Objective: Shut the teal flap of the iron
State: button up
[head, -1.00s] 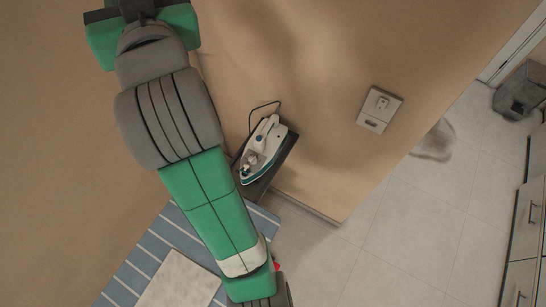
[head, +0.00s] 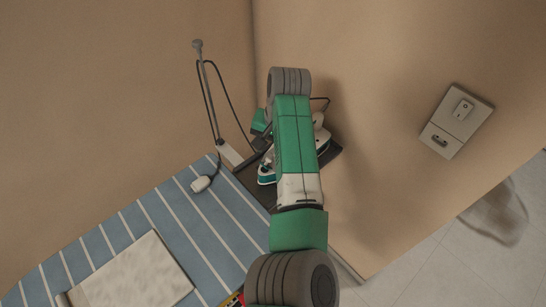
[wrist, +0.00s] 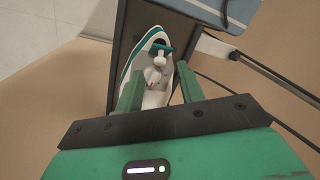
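The white and teal iron (head: 267,172) sits on a dark stand, mostly covered by my arm in the head view. In the wrist view the iron (wrist: 137,62) lies straight ahead, its rounded teal-edged end away from me. A small teal piece (wrist: 165,49), seemingly the flap, stands out across the iron near a dark opening; its exact angle is hard to tell. My gripper (wrist: 159,80) is open, with its green fingers apart on either side of the iron in the picture. Nothing is between the fingertips that I can see held; contact with the iron cannot be told.
The dark stand (wrist: 124,45) borders the iron. A blue striped ironing board (head: 215,230) with a folded pale cloth (head: 135,275) is beside it. A grey pole with a cord (head: 208,90) rises behind. A switch plate (head: 457,120) is on the wall at right.

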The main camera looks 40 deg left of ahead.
aim_at(269, 159)
jog(key=f, duration=0.3)
jog(key=shift+s+a+f, duration=0.15)
jog(key=shift+a+f, duration=0.1)
jog(key=shift+a, duration=0.05)
